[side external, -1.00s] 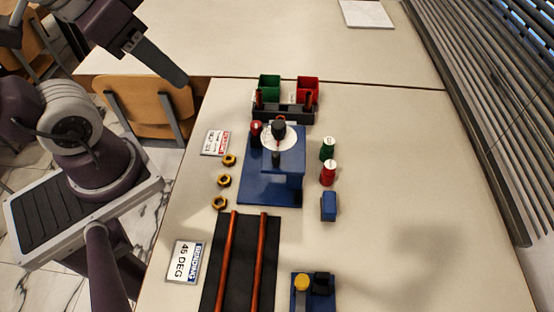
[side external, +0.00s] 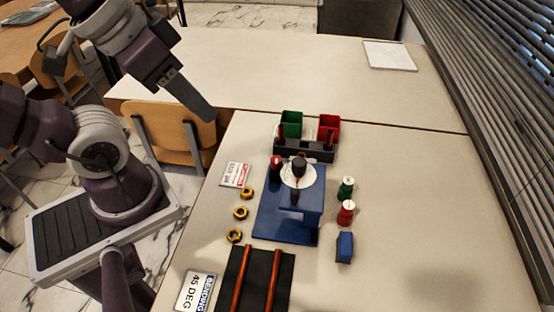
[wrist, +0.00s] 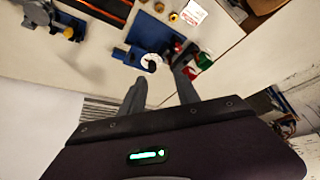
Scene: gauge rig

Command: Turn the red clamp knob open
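The red clamp knob (side external: 277,163) stands on the far left part of the blue rig (side external: 285,220), beside a white round dial (side external: 299,176) with a black knob on it. In the wrist view the blue rig (wrist: 148,32) and white dial (wrist: 151,62) lie beyond my fingers, with a dark red part, apparently the knob (wrist: 178,46), next to them. My gripper (side external: 208,114) is up and to the left of the rig, well apart from the knob. In the wrist view my gripper (wrist: 160,92) has its fingers spread with nothing between them.
A green bin (side external: 291,119) and a red bin (side external: 329,122) stand behind a dark rack (side external: 305,150). Several brass nuts (side external: 241,213) lie left of the rig. Green (side external: 346,187) and red (side external: 346,212) cylinders and a blue block (side external: 344,247) stand right. The table's right side is clear.

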